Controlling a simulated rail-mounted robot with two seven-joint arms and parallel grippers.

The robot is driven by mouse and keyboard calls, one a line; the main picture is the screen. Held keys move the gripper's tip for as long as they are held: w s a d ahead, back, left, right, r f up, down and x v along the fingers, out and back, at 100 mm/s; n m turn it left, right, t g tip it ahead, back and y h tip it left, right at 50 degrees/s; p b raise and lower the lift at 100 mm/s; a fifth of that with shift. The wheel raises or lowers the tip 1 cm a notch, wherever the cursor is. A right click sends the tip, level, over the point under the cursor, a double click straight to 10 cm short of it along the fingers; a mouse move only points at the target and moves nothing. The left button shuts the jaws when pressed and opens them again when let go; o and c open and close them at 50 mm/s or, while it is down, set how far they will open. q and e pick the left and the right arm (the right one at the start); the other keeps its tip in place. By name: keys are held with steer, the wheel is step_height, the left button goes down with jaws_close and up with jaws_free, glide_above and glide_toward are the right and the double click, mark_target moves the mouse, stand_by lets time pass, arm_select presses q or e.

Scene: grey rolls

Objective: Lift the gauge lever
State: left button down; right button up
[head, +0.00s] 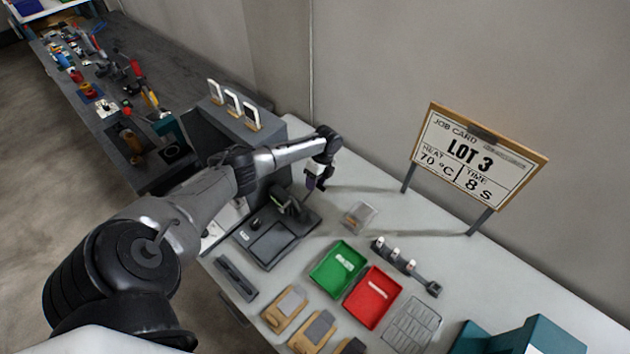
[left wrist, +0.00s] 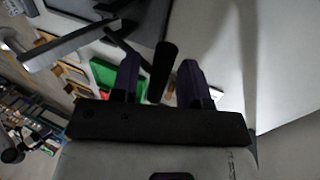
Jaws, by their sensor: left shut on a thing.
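The gauge (head: 272,243) is a dark grey bench device on the light table, with an upright part at its back near my left gripper. My left gripper (head: 316,186) is above and to the right of that upright part. In the left wrist view a black round lever handle (left wrist: 164,66) stands between the two purple-dark fingers of the left gripper (left wrist: 158,82), which is shut on it. A thin dark bar runs toward the handle from the upper left. In the head view the handle is hidden or too small to tell. My right gripper is in neither view.
A small clear box (head: 360,216) and a dark rack (head: 405,264) are to the right. A job card sign (head: 478,155) stands behind. A dark machine (head: 225,135) is at the left.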

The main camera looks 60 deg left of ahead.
arm_select(q)
steer(key=c, duration=1.1)
jaws_free()
steer(key=shift+x, duration=0.85)
steer(key=shift+o, duration=0.2)
steer(key=shift+w+a+r, duration=0.1)
steer(key=shift+w+a, duration=0.1)
steer(key=shift+w, duration=0.1)
steer(key=shift+r, duration=0.25)
steer(key=v, duration=1.4)
steer(key=shift+w+r, duration=0.15)
steer(key=shift+r, duration=0.1)
steer(key=shift+d, duration=0.1)
